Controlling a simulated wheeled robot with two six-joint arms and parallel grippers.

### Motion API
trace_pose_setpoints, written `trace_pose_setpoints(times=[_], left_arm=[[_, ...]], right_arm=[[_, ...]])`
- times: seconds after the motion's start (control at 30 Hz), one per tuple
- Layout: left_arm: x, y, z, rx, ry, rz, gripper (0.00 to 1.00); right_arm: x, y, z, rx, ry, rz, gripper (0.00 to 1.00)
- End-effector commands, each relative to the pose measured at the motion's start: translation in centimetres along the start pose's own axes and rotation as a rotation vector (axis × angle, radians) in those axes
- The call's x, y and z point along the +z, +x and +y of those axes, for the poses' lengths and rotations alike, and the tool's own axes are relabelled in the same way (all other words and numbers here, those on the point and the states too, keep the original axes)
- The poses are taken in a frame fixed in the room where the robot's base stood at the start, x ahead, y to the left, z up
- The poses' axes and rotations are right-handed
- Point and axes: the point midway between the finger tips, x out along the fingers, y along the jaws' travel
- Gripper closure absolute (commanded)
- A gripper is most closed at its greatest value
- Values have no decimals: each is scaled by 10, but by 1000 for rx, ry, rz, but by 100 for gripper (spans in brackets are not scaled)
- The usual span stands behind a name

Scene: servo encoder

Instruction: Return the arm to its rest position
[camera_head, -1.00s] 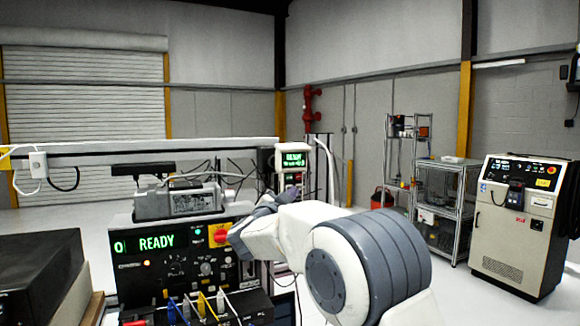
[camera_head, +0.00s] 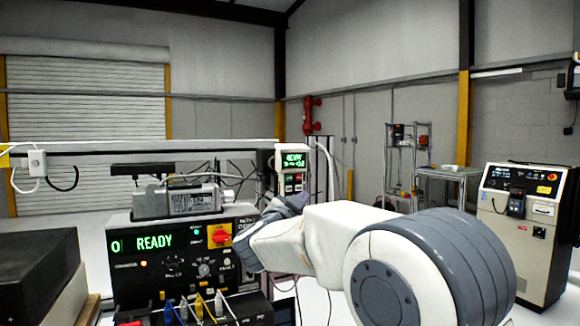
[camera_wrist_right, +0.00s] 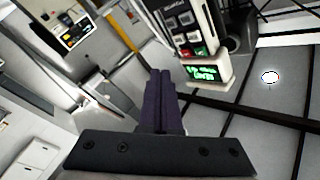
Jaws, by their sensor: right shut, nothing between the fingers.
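My right gripper (camera_head: 290,203) is in the middle of the head view, at the end of my white and grey right arm. It is beside the control box (camera_head: 150,262), whose green display reads READY, and below a small hanging pendant (camera_head: 292,172) with a green screen. In the right wrist view the gripper's dark fingers (camera_wrist_right: 160,85) lie together, shut with nothing between them. The pendant's keypad and lit screen (camera_wrist_right: 205,73) show just past the fingers, upside down. My left gripper is not in view.
A grey device (camera_head: 178,203) sits on the control box, near a red and yellow switch (camera_head: 220,235). A black block (camera_head: 38,265) is at the left. A wire shelf (camera_head: 405,155) and a beige cabinet (camera_head: 525,230) stand at the back right, with open floor before them.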

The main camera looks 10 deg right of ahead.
Motion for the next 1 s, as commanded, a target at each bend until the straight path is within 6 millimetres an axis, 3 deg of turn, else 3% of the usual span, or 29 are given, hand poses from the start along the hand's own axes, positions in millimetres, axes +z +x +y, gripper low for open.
trace_pose_setpoints(times=[0.23, 0.37, 0.47, 0.5, 0.67, 0.77, 0.87, 1.0], left_arm=[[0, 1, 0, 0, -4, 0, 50], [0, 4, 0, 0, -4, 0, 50], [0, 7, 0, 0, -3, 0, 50], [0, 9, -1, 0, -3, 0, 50], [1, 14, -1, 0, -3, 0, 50], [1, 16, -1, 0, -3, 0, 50], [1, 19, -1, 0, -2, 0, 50], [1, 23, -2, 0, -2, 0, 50]], right_arm=[[5, -3, -4, -19, -4, -21, 100], [35, -28, -26, -145, -34, -162, 100], [75, -72, -46, -298, -89, -358, 100], [92, -95, -51, -360, -120, -447, 100], [152, -195, -43, -556, -268, -793, 100], [178, -258, -17, -640, -380, -997, 100], [194, -318, 22, -696, -508, -1192, 100], [200, -391, 93, -729, -717, -1444, 100]])
